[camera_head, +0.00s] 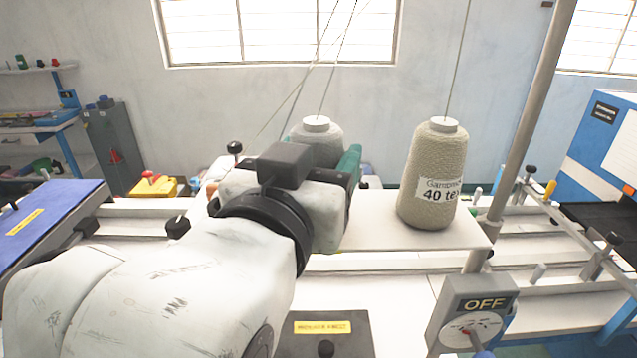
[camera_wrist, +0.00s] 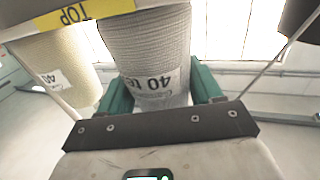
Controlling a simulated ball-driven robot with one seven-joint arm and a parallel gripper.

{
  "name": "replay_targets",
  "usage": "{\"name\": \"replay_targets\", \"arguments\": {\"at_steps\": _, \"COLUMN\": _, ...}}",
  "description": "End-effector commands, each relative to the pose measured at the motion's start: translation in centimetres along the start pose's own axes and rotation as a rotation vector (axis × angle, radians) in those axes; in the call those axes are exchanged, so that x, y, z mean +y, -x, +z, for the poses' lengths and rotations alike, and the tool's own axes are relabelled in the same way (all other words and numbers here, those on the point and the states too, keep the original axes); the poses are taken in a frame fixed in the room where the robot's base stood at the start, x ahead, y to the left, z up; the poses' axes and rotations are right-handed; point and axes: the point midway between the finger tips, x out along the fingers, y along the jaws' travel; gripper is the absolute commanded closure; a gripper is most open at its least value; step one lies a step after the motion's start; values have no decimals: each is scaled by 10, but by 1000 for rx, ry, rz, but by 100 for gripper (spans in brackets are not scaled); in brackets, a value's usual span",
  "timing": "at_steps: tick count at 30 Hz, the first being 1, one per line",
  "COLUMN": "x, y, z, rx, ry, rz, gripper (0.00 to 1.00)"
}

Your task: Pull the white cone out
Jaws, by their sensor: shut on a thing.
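The white cone, a pale grey-white spool of thread, shows in the head view (camera_head: 316,133) behind my gripper, with its top above my wrist and its lower part hidden. In the wrist view the white cone (camera_wrist: 148,45) appears upside down, with a "40" label facing my gripper. My gripper (camera_wrist: 161,88) has its green fingers on both sides of this cone and is shut on it. In the head view, one green finger shows to the right of the cone. Whether the cone touches its support is hidden.
A beige cone (camera_head: 435,175) labelled "40 tex" stands upright on the white platform (camera_head: 400,237) to the right. Threads rise from both cones. A grey pole (camera_head: 530,110) and an OFF switch box (camera_head: 475,308) stand at the right. A blue panel (camera_head: 50,225) lies left.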

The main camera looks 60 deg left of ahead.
Motion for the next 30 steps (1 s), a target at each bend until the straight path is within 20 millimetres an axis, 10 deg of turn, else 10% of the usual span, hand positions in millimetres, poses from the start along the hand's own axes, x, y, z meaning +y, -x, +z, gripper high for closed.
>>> {"name": "replay_targets", "arguments": {"at_steps": 8, "x": 0, "y": 0, "z": 0, "rx": 1, "ry": 0, "rz": 0, "gripper": 72}}
{"name": "replay_targets", "arguments": {"at_steps": 30, "x": 0, "y": 0, "z": -19, "rx": 1, "ry": -1, "rz": 0, "gripper": 72}}
